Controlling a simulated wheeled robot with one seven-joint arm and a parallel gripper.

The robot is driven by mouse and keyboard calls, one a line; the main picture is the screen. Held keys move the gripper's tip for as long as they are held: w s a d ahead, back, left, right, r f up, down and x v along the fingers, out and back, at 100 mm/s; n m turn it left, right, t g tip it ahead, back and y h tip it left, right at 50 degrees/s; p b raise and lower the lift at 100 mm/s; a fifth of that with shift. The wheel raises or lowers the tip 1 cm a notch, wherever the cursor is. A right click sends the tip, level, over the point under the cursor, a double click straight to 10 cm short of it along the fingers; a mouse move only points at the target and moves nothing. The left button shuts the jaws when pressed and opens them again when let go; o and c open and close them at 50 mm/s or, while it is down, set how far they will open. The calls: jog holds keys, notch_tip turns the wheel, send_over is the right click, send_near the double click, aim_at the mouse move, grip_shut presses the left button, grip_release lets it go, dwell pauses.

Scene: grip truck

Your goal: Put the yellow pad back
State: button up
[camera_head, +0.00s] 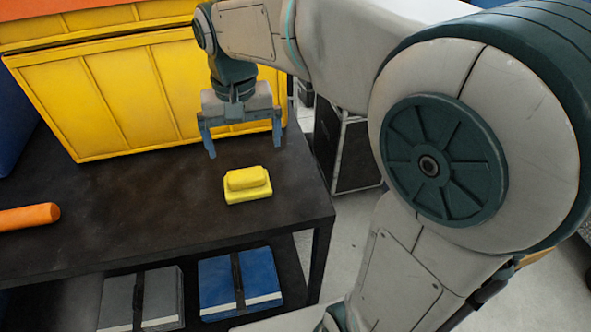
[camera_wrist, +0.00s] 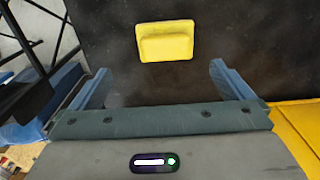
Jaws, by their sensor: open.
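The yellow pad (camera_head: 248,184) lies on the dark table (camera_head: 130,215) near its right end. It has a wide base with a raised block on top. In the wrist view the pad (camera_wrist: 165,42) lies beyond the fingertips, roughly centred between them. My gripper (camera_head: 243,148) is open and empty. Its two blue fingers point down, above the table and a little behind the pad, apart from it. In the wrist view both fingers of my gripper (camera_wrist: 158,80) show, with nothing between them.
A large yellow crate (camera_head: 120,95) stands at the back of the table, close behind my gripper. An orange cylinder (camera_head: 28,216) lies at the left. Grey (camera_head: 142,298) and blue (camera_head: 238,282) strapped bundles sit on the shelf below. The table around the pad is clear.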

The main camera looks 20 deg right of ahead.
jog(key=s+d+f+t, duration=0.3)
jog(key=s+d+f, duration=0.2)
jog(key=s+d, duration=0.6)
jog(key=shift+s, duration=0.45)
